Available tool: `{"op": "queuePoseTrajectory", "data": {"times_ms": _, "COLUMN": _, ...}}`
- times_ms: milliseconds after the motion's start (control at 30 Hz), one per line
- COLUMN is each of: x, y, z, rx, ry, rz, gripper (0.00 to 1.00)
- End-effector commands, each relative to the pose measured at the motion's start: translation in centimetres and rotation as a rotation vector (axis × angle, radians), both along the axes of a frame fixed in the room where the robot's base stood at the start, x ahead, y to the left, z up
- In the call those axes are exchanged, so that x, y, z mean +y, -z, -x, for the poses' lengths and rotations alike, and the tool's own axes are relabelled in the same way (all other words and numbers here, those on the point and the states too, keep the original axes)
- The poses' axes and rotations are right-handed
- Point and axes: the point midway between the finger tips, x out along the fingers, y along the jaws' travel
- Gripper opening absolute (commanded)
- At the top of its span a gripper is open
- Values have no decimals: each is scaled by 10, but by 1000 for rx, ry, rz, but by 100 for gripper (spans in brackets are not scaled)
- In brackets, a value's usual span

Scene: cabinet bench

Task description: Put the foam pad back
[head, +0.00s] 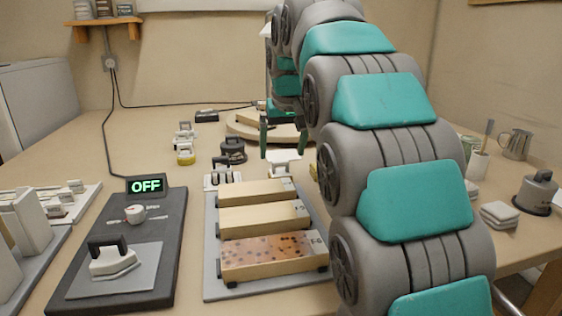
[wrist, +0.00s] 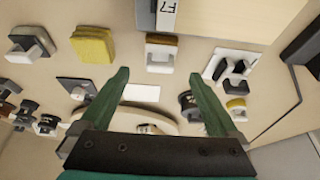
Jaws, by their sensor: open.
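A yellow pad (wrist: 93,45), which looks like foam, lies on the bench in the wrist view, left of a white-handled block with a brown underside (wrist: 160,53). In the head view only a yellow sliver of the pad (head: 314,172) shows beside my arm. My gripper (wrist: 158,75) is open and empty, its green fingers spread above the bench. In the head view my gripper (head: 283,136) is beyond the white-handled block (head: 283,160), near the round wooden board (head: 255,131). I cannot tell which place belongs to the pad.
A grey tray (head: 211,275) holds wooden blocks at the front centre. Left of it is a dark board (head: 165,270) with an iron-like tool and an OFF display (head: 146,185). Small handled tools (head: 232,150) stand behind. White pads (head: 499,214) and a grey weight (head: 537,190) are at right.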

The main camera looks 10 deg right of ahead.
Motion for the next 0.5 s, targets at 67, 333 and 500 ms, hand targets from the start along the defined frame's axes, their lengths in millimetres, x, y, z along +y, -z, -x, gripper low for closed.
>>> {"op": "queuePoseTrajectory", "data": {"times_ms": 67, "x": 0, "y": -15, "z": 6, "rx": 0, "ry": 0, "rz": 0, "gripper": 96}}
{"op": "queuePoseTrajectory", "data": {"times_ms": 333, "x": 0, "y": -46, "z": 18, "rx": -1, "ry": 0, "rz": -1, "gripper": 96}}
{"op": "queuePoseTrajectory", "data": {"times_ms": 500, "x": 0, "y": -52, "z": 22, "rx": 2, "ry": 1, "rz": -1, "gripper": 96}}
